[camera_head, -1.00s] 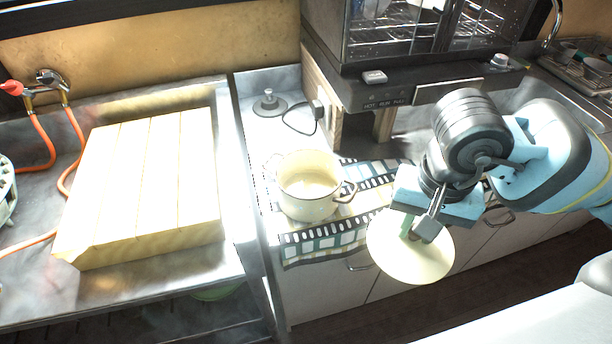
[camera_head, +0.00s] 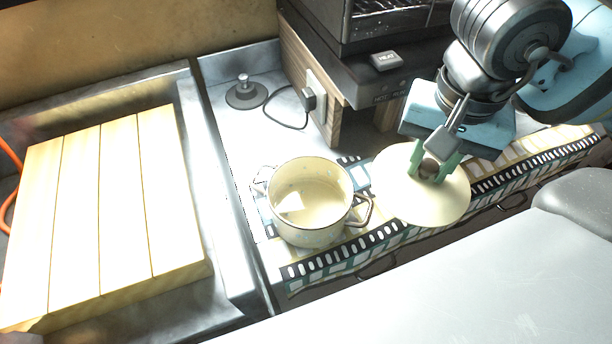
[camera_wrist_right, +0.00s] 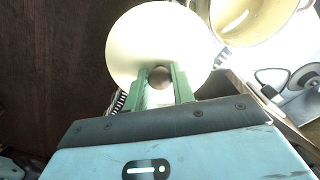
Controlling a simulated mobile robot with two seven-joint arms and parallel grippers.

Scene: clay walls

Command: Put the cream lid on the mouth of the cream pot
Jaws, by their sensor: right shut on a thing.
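The cream pot (camera_head: 312,228) stands upright and open on the patterned cloth on the counter, with a handle on each side. Its inside looks empty. My right gripper (camera_head: 433,168) is shut on the knob of the cream lid (camera_head: 405,196). The lid is a flat round disc, held to the right of the pot and apart from its mouth. In the right wrist view the lid (camera_wrist_right: 140,40) hangs from the green fingers (camera_wrist_right: 160,80), with the dark knob between them. The pot (camera_wrist_right: 255,25) shows at that view's top right. My left gripper is not in view.
A patterned cloth (camera_head: 350,262) lies under the pot along the counter's front. Behind the pot are a dark round plug-like object (camera_head: 246,94) with a cable nearby and a dark oven (camera_head: 365,75). Pale wooden boards (camera_head: 100,210) lie on the left.

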